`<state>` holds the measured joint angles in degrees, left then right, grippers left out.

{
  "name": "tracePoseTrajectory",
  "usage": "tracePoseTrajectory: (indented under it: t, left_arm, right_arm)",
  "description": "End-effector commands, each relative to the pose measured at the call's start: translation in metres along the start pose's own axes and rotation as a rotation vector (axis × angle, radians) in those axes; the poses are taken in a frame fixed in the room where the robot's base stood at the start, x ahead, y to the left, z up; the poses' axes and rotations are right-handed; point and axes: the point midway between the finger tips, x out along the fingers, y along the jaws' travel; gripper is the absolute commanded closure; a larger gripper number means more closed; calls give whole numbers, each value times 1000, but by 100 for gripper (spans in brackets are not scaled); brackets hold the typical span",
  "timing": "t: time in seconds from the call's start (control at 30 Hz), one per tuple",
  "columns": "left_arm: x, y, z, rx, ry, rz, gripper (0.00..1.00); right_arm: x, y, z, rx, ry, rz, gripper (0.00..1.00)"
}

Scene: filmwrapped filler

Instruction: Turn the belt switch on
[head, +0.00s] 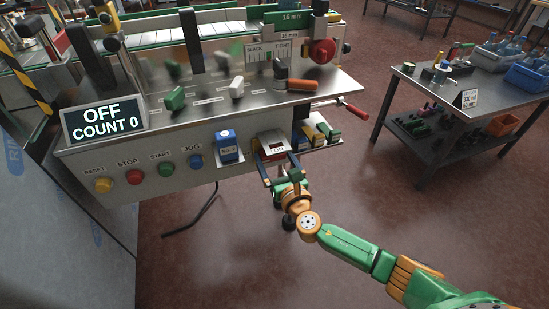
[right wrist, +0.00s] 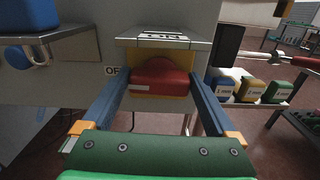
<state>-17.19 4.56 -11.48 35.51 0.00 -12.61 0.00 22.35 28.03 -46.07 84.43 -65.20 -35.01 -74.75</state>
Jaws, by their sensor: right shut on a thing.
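The belt switch is a red knob (right wrist: 160,75) on a yellow plate, under a metal hood lettered "ON" (right wrist: 165,37). Beside it, a label beginning "OF" (right wrist: 112,71) is partly covered by a finger. In the head view the switch's hood (head: 272,143) is on the bench front, right of the blue box. My right gripper (head: 277,160) reaches it from below; in the right wrist view its two blue fingers (right wrist: 161,82) flank the knob and are shut on it. The display (head: 104,119) reads "OFF" and "COUNT 0". My left gripper is not in view.
Left of the switch are a blue box (head: 228,146) and the RESET, STOP, START and JOG (head: 195,161) buttons. Right of it are several small colored boxes (head: 318,131) and a red-handled tool (head: 352,110).

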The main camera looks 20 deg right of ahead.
Motion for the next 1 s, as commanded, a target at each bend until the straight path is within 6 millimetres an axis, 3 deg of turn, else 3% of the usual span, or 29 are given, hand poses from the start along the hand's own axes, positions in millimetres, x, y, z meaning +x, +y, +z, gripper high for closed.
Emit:
tracePoseTrajectory:
  t: [0.27,1.0]
  left_arm:
    - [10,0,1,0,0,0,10]
    - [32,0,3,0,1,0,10]
  right_arm:
    - [0,-2,-3,183,1,-2,63]
    - [0,-5,-5,886,2,-1,63]
